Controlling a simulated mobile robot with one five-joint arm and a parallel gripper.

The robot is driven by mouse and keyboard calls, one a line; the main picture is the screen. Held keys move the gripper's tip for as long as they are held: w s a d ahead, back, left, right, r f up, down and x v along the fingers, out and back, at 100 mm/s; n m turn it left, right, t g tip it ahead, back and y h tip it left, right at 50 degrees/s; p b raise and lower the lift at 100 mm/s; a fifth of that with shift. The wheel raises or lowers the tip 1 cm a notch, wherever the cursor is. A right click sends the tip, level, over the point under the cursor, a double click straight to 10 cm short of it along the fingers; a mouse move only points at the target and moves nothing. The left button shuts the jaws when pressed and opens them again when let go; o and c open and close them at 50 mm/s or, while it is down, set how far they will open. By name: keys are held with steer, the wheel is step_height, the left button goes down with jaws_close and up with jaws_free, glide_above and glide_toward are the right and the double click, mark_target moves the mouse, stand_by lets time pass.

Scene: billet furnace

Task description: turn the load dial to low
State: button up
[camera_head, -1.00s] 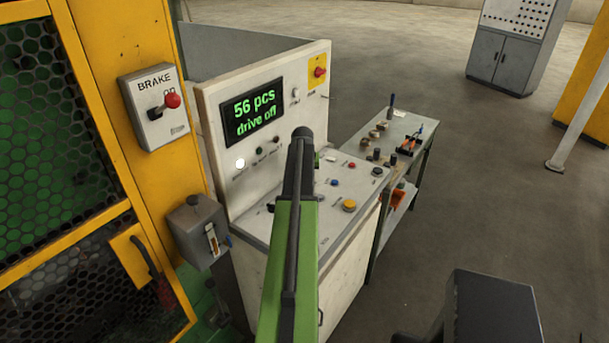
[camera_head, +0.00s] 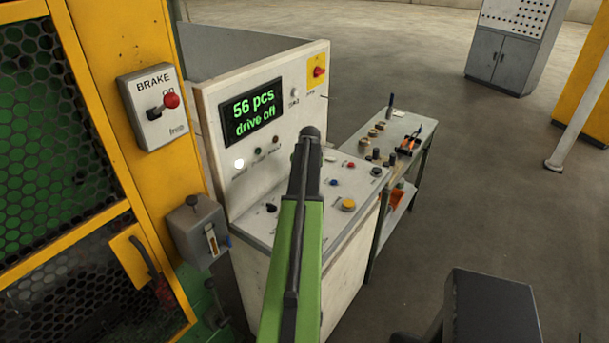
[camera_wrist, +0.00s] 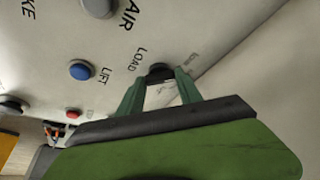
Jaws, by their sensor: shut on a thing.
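In the wrist view, the load dial (camera_wrist: 158,70) is a small dark knob beside the printed word LOAD on the pale console face. The two green fingers of my gripper (camera_wrist: 161,77) are closed on it, one on each side. The dial's pointer and setting marks cannot be read; small print beside it is blurred. In the head view, my green arm covers the gripper and the dial over the control console (camera_head: 345,265).
A display (camera_head: 252,111) reads "56 pcs, drive off". A brake box (camera_head: 154,108) is on the yellow frame at left. A side bench (camera_head: 411,124) holds small parts.

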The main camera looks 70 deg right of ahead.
steer(key=o, duration=1.3)
steer(key=shift+s+a, duration=0.1)
steer(key=shift+s, duration=0.05)
steer(key=shift+o, duration=0.4)
steer(key=shift+r, duration=0.1)
steer(key=p+v, duration=1.6)
steer(key=v, duration=0.1)
steer(key=shift+r, duration=0.15)
